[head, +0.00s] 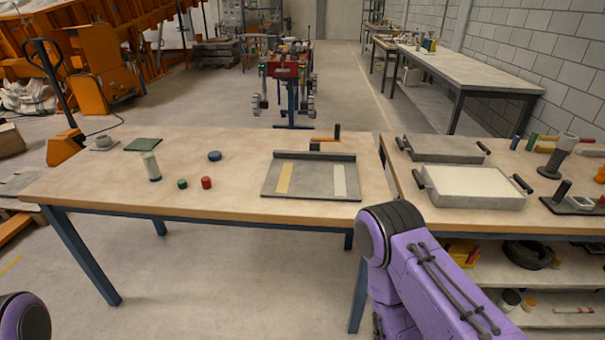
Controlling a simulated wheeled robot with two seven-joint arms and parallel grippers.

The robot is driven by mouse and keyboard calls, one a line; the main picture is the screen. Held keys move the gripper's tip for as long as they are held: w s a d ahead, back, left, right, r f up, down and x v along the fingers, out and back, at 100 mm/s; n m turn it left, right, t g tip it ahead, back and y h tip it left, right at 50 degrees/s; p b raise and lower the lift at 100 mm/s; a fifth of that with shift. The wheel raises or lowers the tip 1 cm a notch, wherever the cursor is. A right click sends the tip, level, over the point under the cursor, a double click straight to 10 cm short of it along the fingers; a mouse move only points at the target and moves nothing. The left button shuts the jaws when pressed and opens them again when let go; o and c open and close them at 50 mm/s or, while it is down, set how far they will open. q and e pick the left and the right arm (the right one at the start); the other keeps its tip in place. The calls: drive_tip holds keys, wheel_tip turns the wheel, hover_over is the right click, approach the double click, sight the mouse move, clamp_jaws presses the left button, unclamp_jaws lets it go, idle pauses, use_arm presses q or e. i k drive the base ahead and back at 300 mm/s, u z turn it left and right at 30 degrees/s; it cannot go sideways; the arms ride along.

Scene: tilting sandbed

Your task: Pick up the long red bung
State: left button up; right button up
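A small red cylinder (206,183) stands on the left wooden table, near its front. It is the only red bung-like piece I see there, and it looks slightly taller than the green piece (182,184) to its left. Both are apart from each other, with nothing touching them. My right arm shows as purple links at the lower right, in front of the tables, and its gripper is out of view. Only a bit of my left arm shows at the lower left corner, and its gripper is out of view.
Behind the red piece are a blue disc (214,156) and a pale cylinder with a blue base (151,167). A grey tray (312,190) with yellow and white strips lies to the right. The right table (455,218) holds a sand-filled tray (472,187). Bare tabletop surrounds the red piece.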

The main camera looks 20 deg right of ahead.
sight(206, 183)
drive_tip(key=z, duration=0.7)
drive_tip(key=i, duration=0.4)
drive_tip(key=z, duration=0.05)
